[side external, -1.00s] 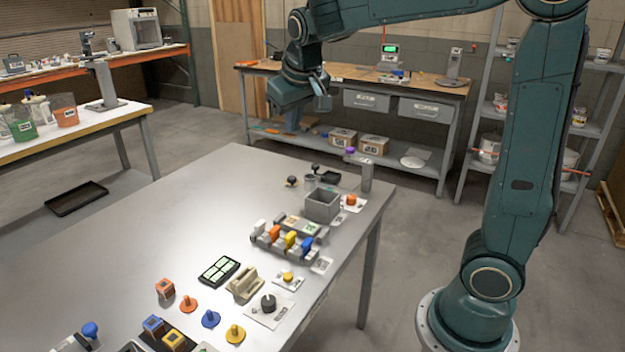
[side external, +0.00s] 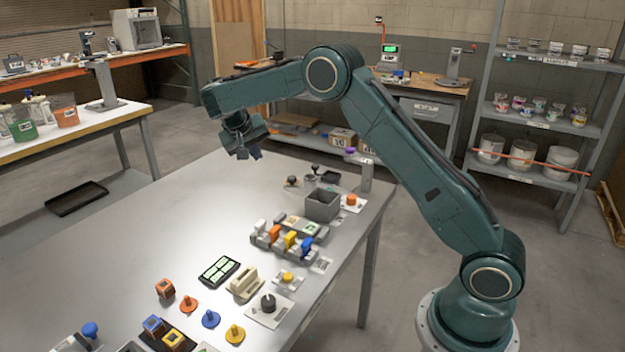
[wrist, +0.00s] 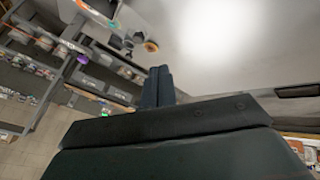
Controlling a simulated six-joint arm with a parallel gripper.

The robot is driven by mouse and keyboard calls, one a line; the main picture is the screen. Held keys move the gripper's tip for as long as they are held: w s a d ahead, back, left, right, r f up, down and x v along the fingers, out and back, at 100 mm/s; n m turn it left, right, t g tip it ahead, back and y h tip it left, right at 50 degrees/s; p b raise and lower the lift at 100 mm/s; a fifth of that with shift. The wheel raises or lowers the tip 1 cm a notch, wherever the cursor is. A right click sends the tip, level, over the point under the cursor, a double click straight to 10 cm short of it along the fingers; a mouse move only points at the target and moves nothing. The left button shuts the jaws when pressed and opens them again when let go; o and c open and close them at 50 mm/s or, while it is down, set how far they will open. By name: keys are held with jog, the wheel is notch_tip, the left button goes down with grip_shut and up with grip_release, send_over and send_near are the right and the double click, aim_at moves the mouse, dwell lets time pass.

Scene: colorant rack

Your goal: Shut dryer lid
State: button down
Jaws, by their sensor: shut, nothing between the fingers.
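A grey open-topped box (side external: 322,204) stands near the right edge of the table and may be the dryer. I cannot make out for certain which piece is its lid. A small dark piece (side external: 330,177) lies just behind the box. My gripper (side external: 247,154) is shut and empty, in the air over the far part of the table, to the left of the box and apart from it.
A row of coloured levers (side external: 284,240) stands in front of the box. The left half of the grey table (side external: 140,235) is largely clear.

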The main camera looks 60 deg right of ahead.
jog(key=shift+m+g+h, duration=0.4)
jog(key=f, duration=0.1)
jog(key=w+d+f, duration=0.1)
jog(key=f, duration=0.3)
jog(key=shift+w+d, duration=0.2)
jog(key=shift+w, duration=0.15)
send_near(299, 183)
jog(key=w+f, duration=0.4)
jog(key=shift+s+d, duration=0.15)
jog(key=shift+s, duration=0.2)
jog(key=shift+s, duration=0.1)
